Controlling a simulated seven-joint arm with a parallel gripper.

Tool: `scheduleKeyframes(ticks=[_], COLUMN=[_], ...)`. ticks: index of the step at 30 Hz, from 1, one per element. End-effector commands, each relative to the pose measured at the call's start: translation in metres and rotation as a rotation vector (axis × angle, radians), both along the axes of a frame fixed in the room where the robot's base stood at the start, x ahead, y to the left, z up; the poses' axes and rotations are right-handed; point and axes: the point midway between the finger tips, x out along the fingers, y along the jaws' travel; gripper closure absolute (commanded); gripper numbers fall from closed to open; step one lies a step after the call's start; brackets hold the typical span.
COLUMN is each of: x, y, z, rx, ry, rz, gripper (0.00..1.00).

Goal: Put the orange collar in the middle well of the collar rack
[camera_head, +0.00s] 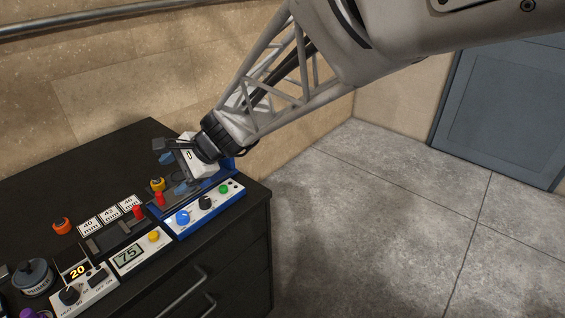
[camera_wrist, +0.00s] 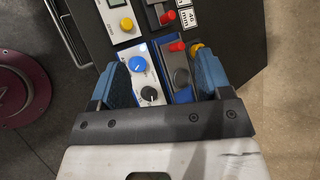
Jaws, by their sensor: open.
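The orange collar (camera_head: 62,226) lies on the black bench top, left of the white cards, in the head view. A row of white cards (camera_head: 108,216) marked 40, 43 and 46 mm probably belongs to the collar rack; I cannot make out its wells. My gripper (camera_head: 174,172) is open above the blue-based press unit at the bench's right end. In the wrist view its blue fingers (camera_wrist: 162,57) are apart, with a grey round part (camera_wrist: 181,78) of the unit below between them. The orange collar is not in the wrist view.
A yellow ring-like piece (camera_head: 157,184) is beside the press unit. The unit's panel (camera_head: 205,205) has blue, black and green knobs. Left of it is a 75 display panel (camera_head: 128,256) with a red-topped lever (camera_head: 138,211). A grey round part (camera_head: 34,278) stands far left.

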Motion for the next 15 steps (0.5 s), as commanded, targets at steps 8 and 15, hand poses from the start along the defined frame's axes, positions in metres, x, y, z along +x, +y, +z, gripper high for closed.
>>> scheduleKeyframes(ticks=[8, 15], x=[-0.045, -0.093], y=[-0.122, -0.22], z=[0.02, 0.025], rx=[-0.226, -0.46], ry=[-0.229, -0.376], rz=[0.17, 0.32], gripper=[0.29, 0.29])
